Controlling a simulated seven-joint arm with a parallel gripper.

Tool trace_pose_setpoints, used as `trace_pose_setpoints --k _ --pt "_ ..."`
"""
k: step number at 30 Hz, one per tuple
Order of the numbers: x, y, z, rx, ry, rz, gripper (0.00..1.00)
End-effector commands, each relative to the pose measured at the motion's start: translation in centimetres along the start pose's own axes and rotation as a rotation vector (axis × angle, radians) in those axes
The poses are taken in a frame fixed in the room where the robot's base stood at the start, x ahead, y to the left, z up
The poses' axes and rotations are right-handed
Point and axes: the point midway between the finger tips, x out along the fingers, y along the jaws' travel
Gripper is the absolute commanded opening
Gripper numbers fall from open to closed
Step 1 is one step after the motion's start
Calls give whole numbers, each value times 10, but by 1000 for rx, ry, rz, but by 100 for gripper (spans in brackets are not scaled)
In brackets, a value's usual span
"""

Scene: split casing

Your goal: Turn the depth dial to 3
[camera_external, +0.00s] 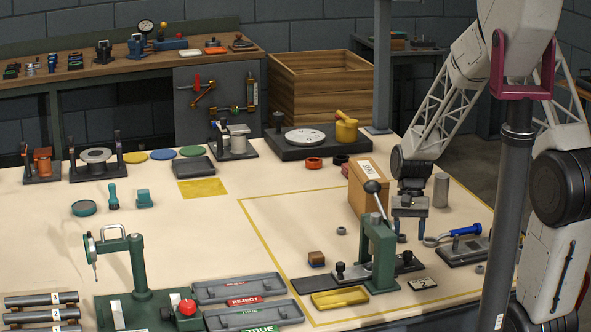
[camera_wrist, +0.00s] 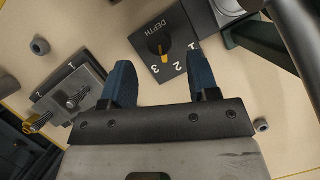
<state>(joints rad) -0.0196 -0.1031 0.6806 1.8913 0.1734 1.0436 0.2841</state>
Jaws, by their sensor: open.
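The depth dial (camera_wrist: 159,42) is a round black knob with a yellow pointer on a dark plate (camera_wrist: 172,72) marked DEPTH and white numerals. The pointer faces the numeral side, seemingly between 2 and 3; its exact setting is hard to tell. My gripper (camera_wrist: 163,85) is open and empty, its two blue fingers reaching toward the plate, with the knob ahead of the gap between them. One finger partly covers the plate's edge by the numerals. In the external view my gripper (camera_external: 410,232) hangs above the table behind the green press (camera_external: 378,245); the dial is too small to read there.
A clamp with a blue handle (camera_external: 465,231) stands right of the press. A cardboard box (camera_external: 368,185) and a grey cylinder (camera_external: 441,190) stand behind. A yellow tray (camera_external: 340,298) lies in front. A small grey ring (camera_wrist: 39,46) lies on the table beside the clamp.

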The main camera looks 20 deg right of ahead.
Motion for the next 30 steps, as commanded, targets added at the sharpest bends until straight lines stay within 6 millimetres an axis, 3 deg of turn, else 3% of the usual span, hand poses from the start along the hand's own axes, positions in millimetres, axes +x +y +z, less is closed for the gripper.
trace_pose_setpoints --k 3,10,30 --pt "-15 0 0 0 2 -1 55" --pt "-30 0 0 0 0 0 55" --pt "-23 3 8 79 -48 -78 54"
